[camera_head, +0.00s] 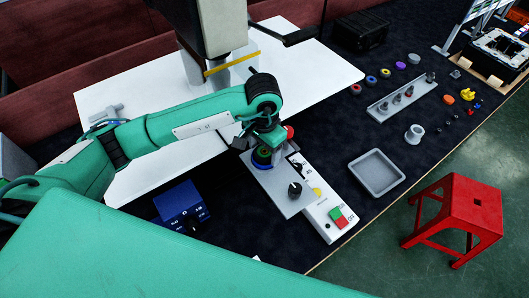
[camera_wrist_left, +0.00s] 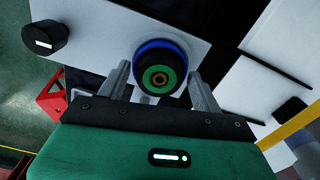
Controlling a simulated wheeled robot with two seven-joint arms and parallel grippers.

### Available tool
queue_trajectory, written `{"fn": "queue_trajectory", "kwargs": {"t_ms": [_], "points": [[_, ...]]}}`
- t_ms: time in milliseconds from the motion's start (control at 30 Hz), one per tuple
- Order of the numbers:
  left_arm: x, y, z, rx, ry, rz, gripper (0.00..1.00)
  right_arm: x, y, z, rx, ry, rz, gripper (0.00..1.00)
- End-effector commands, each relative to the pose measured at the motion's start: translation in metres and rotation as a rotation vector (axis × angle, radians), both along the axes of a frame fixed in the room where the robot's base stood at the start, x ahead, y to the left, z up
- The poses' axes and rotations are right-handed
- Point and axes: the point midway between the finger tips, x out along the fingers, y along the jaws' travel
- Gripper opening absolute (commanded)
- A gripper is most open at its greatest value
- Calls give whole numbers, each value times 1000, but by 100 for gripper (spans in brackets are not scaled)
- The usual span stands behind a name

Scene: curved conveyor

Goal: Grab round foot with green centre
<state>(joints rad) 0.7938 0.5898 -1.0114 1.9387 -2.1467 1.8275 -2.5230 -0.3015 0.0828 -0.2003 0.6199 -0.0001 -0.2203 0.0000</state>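The round foot with the green centre (camera_head: 262,160) sits at the end of a grey plate on the control box. In the left wrist view the foot (camera_wrist_left: 160,77) shows a blue outer ring, a black ring and a green ring around a small brownish hub. My left gripper (camera_wrist_left: 160,84) is open, with one finger on each side of the foot. Narrow gaps seem to show between the fingers and the foot; contact cannot be told. In the head view my left gripper (camera_head: 262,148) partly hides the foot. My right gripper is not in view.
The control box (camera_head: 320,217) has black knobs and red and green buttons. A blue box (camera_head: 182,207) stands left of it. A grey tray (camera_head: 376,173), a rack (camera_head: 402,97) and several small coloured rings lie to the right. A red stool (camera_head: 457,209) stands on the floor.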

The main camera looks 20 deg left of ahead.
Motion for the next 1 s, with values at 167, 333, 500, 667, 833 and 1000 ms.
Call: {"fn": "queue_trajectory", "kwargs": {"t_ms": [167,333,500,667,833,1000], "points": [[0,0,0,0,0,0,30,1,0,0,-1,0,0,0],[0,0,0,0,0,0,28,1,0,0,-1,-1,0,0],[0,0,2,0,-1,0,28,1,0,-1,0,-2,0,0],[1,0,10,0,-2,1,28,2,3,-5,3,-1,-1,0],[2,0,33,0,-7,0,28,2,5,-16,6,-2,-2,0],[2,0,75,-1,-9,-1,28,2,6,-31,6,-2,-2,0]]}}
